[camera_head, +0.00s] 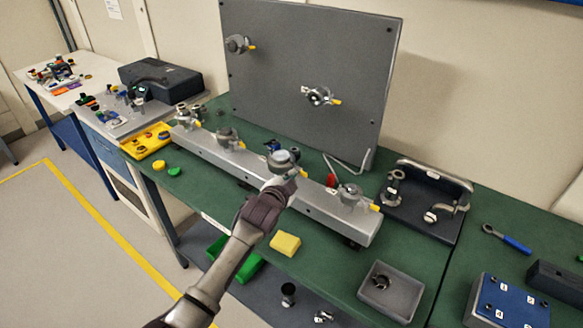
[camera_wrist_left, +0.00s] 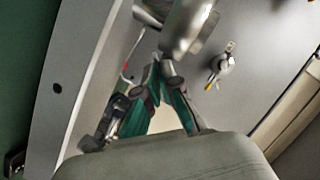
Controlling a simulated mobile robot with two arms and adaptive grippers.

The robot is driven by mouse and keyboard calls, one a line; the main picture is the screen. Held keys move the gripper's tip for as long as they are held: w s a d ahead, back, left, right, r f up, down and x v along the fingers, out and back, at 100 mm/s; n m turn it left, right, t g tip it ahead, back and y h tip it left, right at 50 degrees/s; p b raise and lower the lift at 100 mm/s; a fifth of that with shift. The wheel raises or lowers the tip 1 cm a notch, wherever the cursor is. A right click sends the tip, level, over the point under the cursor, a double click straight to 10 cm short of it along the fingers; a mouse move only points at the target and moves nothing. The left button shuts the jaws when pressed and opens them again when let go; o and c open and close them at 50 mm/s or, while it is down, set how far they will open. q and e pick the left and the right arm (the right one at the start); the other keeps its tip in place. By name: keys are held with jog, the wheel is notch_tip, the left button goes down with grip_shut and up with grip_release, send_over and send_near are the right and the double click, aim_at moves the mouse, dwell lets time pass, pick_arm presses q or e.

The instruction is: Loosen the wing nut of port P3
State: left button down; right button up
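A long silver manifold bar (camera_head: 315,205) lies on the green bench with several clamped ports along it. The third port from the left, with its round silver clamp (camera_head: 283,158), has a yellow-tipped wing nut (camera_head: 304,174) on its right side. I cannot read the port labels. My left gripper (camera_head: 290,179) is right at this clamp, partly covering its front. In the left wrist view, the gripper's fingertips (camera_wrist_left: 161,60) are close together just below a silver cylindrical part (camera_wrist_left: 180,30). What lies between the tips is hidden. My right gripper is out of view.
A grey upright panel (camera_head: 310,70) with two more clamps stands behind the bar. To the right are a dark fixture (camera_head: 440,215), a grey bin (camera_head: 391,291) and a blue-handled wrench (camera_head: 508,240). A yellow block (camera_head: 285,244) lies in front of the bar.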

pick_arm(q)
jog(key=shift+w+a+r+n+g+h+p, duration=0.15)
jog(key=shift+r+n+g+h+p, duration=0.2)
jog(key=shift+n+p, duration=0.25)
jog(key=shift+f+n+g+h, duration=0.15)
jog(key=shift+n+g+h, duration=0.15)
jog(key=shift+n, duration=0.3)
jog(key=shift+a+n+g+h+b, duration=0.15)
jog(key=shift+n+g+h+b, duration=0.3)
jog(key=shift+n, duration=0.55)
jog(key=shift+n+b, duration=0.4)
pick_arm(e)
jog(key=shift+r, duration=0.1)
pick_arm(q)
jog(key=shift+g, duration=0.3)
jog(key=shift+w, duration=0.1)
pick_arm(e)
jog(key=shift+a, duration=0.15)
pick_arm(q)
jog(key=c, duration=1.4)
grip_release()
jog(key=shift+o, duration=0.2)
